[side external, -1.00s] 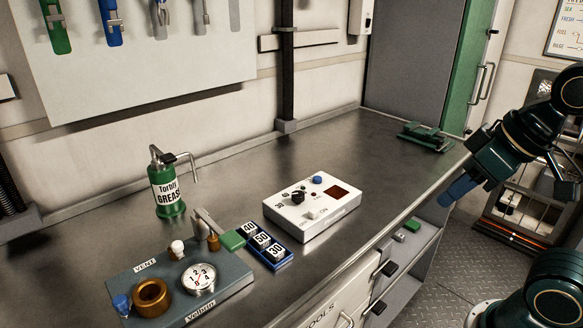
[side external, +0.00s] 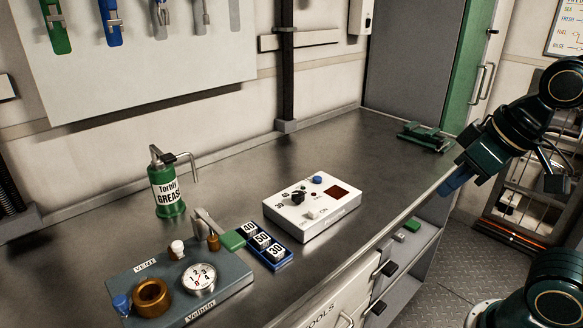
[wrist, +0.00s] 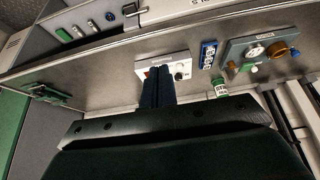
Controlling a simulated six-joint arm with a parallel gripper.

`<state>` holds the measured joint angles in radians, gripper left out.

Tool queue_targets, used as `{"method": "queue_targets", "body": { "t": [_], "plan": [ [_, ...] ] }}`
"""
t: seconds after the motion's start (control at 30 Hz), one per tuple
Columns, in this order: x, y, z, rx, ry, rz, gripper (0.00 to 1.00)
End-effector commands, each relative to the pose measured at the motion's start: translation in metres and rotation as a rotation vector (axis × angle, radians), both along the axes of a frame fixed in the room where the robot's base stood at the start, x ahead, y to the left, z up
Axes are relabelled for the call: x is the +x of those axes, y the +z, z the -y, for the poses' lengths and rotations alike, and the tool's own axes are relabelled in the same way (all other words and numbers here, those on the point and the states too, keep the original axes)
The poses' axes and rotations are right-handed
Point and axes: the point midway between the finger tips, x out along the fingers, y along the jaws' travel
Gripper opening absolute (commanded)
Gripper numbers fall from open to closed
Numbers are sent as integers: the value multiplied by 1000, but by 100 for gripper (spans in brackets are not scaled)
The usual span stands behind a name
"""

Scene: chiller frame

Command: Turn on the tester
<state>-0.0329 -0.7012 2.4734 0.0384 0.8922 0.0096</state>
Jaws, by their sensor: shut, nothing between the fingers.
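The tester is a white box (side external: 330,221) on the metal bench. Its top has a black knob (side external: 297,197), a blue button (side external: 317,180), a dark red-brown window (side external: 336,191) and a small pale switch (side external: 312,213). The window looks unlit. My gripper (side external: 447,191) is shut and empty, its blue fingers above the bench's front edge, to the right of the tester and apart from it. In the wrist view my gripper (wrist: 158,76) partly covers the tester (wrist: 181,59), whose knob side shows beside the fingers.
A blue tray of numbered blocks (side external: 265,246) lies left of the tester. Beyond it are a gauge block (side external: 230,284) with a green-handled lever and a grease can (side external: 166,190). A green clamp-like device (side external: 425,138) sits at the far right. Bench around the tester's right is clear.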

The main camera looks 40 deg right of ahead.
Motion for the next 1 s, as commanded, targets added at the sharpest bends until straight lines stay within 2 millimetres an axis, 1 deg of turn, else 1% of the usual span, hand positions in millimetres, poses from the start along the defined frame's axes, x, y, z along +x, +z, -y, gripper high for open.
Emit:
{"method": "queue_targets", "body": {
  "t": [0.27,0.53,0.77,1.0],
  "plan": [
    [33,3,-2,-18,-30,-39,0],
    [73,2,-11,-55,-70,-75,0],
    [106,-4,-25,-101,-101,-98,0],
    [138,-15,-45,-158,-129,-111,0]
  ]
}}
